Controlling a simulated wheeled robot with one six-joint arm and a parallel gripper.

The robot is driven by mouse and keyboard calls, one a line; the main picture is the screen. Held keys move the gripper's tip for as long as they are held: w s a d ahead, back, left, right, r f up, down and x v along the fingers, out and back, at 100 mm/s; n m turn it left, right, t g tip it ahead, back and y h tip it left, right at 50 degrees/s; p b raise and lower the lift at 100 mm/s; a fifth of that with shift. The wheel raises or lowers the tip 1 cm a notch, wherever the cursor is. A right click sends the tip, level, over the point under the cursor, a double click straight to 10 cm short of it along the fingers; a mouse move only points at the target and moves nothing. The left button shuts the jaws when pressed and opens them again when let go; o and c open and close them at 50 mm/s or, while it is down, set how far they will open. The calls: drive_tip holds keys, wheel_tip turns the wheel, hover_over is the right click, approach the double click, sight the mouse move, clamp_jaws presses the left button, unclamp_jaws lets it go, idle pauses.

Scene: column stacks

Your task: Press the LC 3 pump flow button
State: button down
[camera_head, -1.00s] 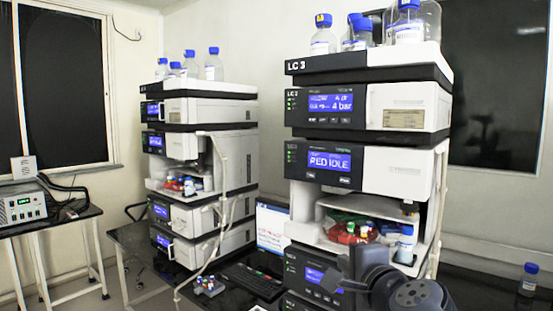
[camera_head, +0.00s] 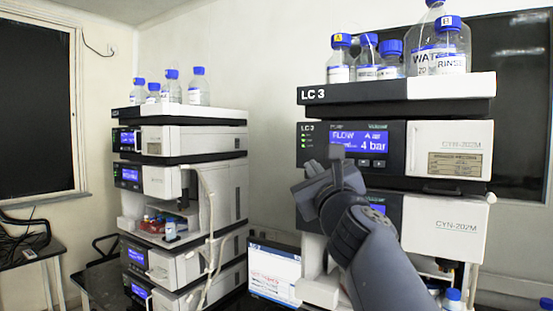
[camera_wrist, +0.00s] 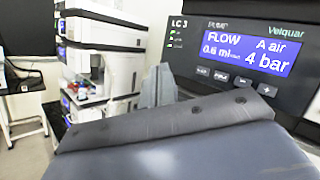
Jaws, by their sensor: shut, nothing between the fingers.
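The LC 3 pump (camera_head: 455,135) is the top module of the right stack, under the LC 3 solvent tray (camera_head: 385,92). Its blue display (camera_head: 365,142) reads FLOW and 4 bar; it also shows in the wrist view (camera_wrist: 247,50). Below the display is a row of small dark buttons (camera_wrist: 222,75), the rightmost marked plus. The leftmost button (camera_wrist: 201,71) has a label too small to read surely. My gripper (camera_head: 336,152) is shut and empty, in front of the panel's lower left part, hiding some buttons in the head view. In the wrist view its grey fingers (camera_wrist: 158,86) point left of the buttons, apart from them.
Blue-capped bottles (camera_head: 450,45) stand on top of the right stack. Another instrument stack (camera_head: 200,140) stands to the left, with bottles on top. Open space lies between the two stacks.

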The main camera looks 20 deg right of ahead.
drive_tip(key=shift+d, duration=0.15)
drive_tip(key=w+d+p, duration=0.1)
drive_tip(key=w+d, duration=0.4)
drive_tip(key=d, duration=0.1)
drive_tip(key=shift+w+d+p, duration=0.15)
drive_tip(key=shift+d+p, duration=0.15)
drive_tip(key=shift+d, duration=0.1)
idle(2.1)
drive_tip(key=shift+w+d, duration=0.25)
drive_tip(key=shift+d, duration=0.05)
drive_tip(key=shift+w+d, duration=0.2)
drive_tip(key=shift+d, duration=0.15)
idle(0.7)
drive_tip(key=shift+a, duration=0.1)
drive_tip(key=shift+s+a+b, duration=0.35)
drive_tip(key=shift+s+a, duration=0.15)
drive_tip(key=shift+a, duration=0.1)
